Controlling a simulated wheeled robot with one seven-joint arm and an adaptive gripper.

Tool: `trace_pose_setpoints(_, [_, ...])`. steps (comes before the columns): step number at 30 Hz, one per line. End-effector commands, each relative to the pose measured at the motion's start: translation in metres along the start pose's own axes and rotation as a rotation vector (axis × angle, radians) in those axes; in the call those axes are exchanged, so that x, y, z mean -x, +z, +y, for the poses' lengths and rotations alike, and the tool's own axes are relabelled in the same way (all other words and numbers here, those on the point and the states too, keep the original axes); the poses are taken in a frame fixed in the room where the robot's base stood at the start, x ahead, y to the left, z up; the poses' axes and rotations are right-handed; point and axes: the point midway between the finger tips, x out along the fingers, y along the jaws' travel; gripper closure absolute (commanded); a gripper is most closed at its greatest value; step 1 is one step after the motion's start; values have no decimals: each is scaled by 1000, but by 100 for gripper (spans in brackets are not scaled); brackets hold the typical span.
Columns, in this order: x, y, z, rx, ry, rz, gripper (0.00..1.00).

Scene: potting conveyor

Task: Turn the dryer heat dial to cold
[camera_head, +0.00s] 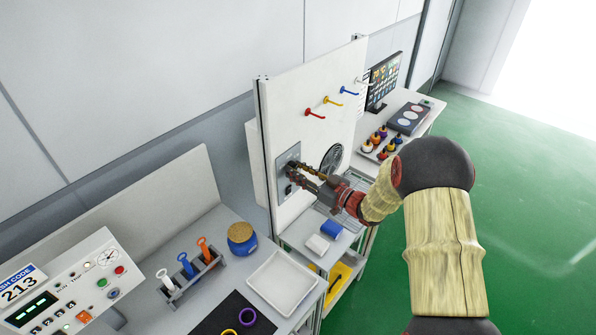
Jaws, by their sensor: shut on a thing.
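Red (315,113), yellow and white hooks stick out of the board above my gripper. A white tray (262,284) and tube rack stand at lower left. Green floor is clear at right.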

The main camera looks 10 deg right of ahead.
Motion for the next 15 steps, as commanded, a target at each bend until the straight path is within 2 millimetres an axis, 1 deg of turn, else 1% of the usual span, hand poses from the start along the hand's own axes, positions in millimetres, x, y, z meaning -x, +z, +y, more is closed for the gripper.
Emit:
trace_pose_setpoints(1, [0, 0, 0, 0, 0, 0, 86])
trace_pose_setpoints(7, [0, 0, 0, 0, 0, 0, 97])
trace_pose_setpoints(15, [0, 1, 0, 25, 0, 0, 98])
